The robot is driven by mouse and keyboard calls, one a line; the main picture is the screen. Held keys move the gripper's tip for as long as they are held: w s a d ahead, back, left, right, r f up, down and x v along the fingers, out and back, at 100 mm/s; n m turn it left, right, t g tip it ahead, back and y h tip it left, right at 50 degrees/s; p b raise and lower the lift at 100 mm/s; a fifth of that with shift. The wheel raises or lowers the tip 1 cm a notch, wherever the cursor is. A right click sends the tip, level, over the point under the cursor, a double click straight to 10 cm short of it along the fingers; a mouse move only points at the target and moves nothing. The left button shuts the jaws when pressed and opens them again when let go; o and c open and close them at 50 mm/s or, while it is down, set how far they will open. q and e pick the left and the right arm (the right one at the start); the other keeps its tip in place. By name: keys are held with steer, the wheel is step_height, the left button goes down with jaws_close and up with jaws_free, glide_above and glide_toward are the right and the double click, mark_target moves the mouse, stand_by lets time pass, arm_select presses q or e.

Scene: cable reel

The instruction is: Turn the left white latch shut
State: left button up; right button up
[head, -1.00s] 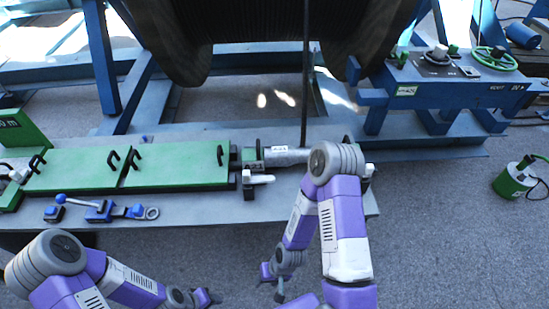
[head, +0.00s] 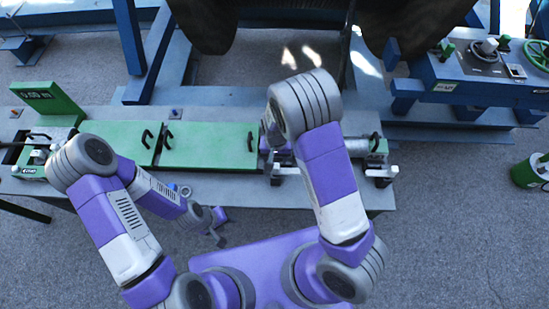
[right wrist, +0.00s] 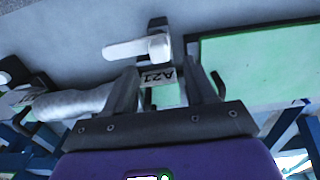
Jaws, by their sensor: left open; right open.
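The left white latch (head: 288,170) sits on a dark block at the bench's front edge, by the right end of the green covers. In the right wrist view the same latch (right wrist: 136,47) shows close, its white handle pointing left, beyond my fingers. My right gripper (right wrist: 162,78) is open and empty, with an A21 label (right wrist: 158,77) seen between its fingers; in the head view my right forearm hides most of it. My left gripper (head: 217,227) is open and empty, in front of the bench, away from the latch.
A second white latch (head: 382,172) stands further right on the bench. Green covers (head: 208,145) with black handles lie left of the left latch. A pale cylinder (right wrist: 75,103) lies beside the label. A blue control console (head: 480,75) stands at the back right.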

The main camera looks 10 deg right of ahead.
mark_target(276, 165)
step_height(276, 165, down, 6)
steer(key=shift+f, duration=0.25)
jaws_close()
stand_by(0.3)
